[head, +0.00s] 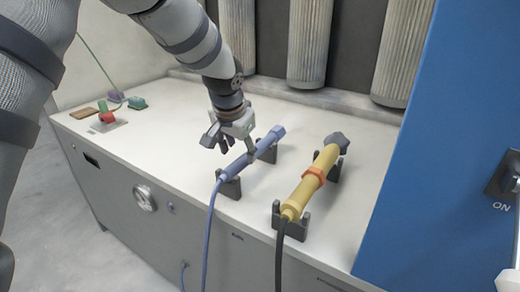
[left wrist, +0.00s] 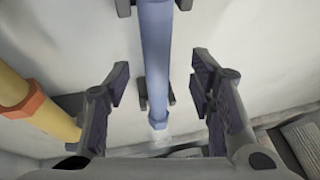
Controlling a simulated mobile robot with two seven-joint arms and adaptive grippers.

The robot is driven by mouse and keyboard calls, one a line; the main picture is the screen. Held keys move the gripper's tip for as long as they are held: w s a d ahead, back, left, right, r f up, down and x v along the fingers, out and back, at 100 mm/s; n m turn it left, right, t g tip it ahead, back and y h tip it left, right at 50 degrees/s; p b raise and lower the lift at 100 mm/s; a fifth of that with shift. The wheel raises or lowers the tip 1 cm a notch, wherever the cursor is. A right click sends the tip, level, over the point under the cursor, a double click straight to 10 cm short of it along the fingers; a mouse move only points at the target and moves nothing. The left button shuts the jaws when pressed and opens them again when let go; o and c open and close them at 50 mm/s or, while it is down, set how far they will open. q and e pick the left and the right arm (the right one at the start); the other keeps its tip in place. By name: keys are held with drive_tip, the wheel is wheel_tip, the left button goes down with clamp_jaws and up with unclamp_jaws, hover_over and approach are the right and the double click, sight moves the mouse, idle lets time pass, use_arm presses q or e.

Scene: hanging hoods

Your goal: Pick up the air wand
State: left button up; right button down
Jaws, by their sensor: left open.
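The blue air wand (head: 254,153) rests on two dark cradles on the bench, with a blue hose running from its near end down over the front edge. My left gripper (head: 232,144) is over the wand, pointing down at it. In the left wrist view the fingers of the left gripper (left wrist: 160,76) are spread wide. The air wand (left wrist: 156,50) lies between them in that picture, with a gap on each side, and nothing is held. Its height above the wand is hard to tell. My right gripper is not in view.
A yellow tool (head: 313,182) with an orange collar and black cable lies on cradles right of the wand. Small red and green items (head: 107,112) sit at the bench's far left. Grey filter cylinders (head: 313,40) hang behind. A blue panel (head: 440,150) bounds the right side.

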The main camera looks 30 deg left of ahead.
sight(243, 158)
use_arm(q)
drive_tip(key=x, duration=0.4)
drive_tip(key=shift+w+d+f+b, duration=0.2)
drive_tip(key=shift+w+f+b, duration=0.05)
drive_tip(key=shift+f+b, duration=0.1)
drive_tip(key=shift+w, duration=0.1)
drive_tip(key=shift+r, duration=0.1)
drive_tip(key=shift+c, duration=1.3)
clamp_jaws()
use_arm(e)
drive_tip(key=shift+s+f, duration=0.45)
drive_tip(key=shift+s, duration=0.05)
use_arm(q)
drive_tip(key=shift+r, duration=0.2)
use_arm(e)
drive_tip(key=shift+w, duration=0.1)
